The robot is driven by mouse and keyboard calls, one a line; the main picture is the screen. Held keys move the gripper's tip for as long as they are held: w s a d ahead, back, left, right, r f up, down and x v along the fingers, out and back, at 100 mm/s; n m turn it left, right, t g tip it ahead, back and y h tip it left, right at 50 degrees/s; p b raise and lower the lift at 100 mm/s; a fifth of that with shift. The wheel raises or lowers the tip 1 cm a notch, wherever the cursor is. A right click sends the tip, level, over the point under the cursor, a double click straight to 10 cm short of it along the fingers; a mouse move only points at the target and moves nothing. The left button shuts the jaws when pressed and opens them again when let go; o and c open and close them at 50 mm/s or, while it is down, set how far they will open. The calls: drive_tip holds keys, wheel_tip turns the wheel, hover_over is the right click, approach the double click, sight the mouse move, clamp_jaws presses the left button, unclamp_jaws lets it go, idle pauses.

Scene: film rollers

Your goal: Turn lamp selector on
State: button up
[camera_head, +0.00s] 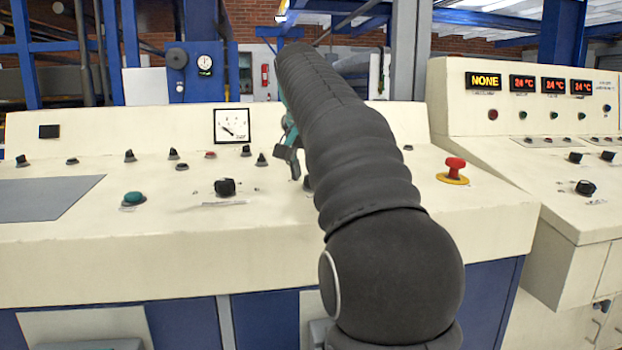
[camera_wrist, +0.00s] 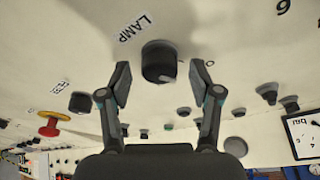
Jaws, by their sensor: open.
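The lamp selector (camera_wrist: 159,61) is a black round knob on the cream panel, beside a LAMP label (camera_wrist: 135,27) in the wrist view. My gripper (camera_wrist: 159,76) is open and empty. Its two fingertips are spread to the left and right of the knob in that picture, with visible gaps on both sides. I cannot tell how high they are above the panel. In the head view my gripper (camera_head: 291,158) is partly hidden behind my arm. A dark knob edge (camera_head: 307,184) beside the arm may be the lamp selector, mostly covered.
A red emergency button (camera_head: 455,170) on a yellow base stands to the right. Another black knob (camera_head: 225,187) and a green button (camera_head: 133,198) are to the left. A square gauge (camera_head: 232,126) is on the upright back panel. Several small switches line the panel behind.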

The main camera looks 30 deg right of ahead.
drive_tip(key=shift+f, duration=0.15)
drive_tip(key=shift+c, duration=0.2)
drive_tip(key=c, duration=1.1)
drive_tip(key=shift+p, duration=0.3)
drive_tip(key=shift+w+r+m+g+p, duration=0.1)
drive_tip(key=shift+r+m+g+p, duration=0.15)
drive_tip(key=shift+m+p, duration=0.75)
drive_tip(key=m+g+p, duration=0.1)
drive_tip(key=m+p, duration=0.1)
drive_tip(key=shift+m, duration=0.4)
drive_tip(key=m, duration=0.1)
drive_tip(key=m+g, duration=0.1)
drive_tip(key=m, duration=0.1)
drive_tip(key=shift+w+f+m+h, duration=0.1)
drive_tip(key=shift+f+m+h, duration=0.1)
drive_tip(key=shift+m+h, duration=0.1)
drive_tip(key=shift+m+g, duration=0.55)
drive_tip(key=shift+m, duration=1.25)
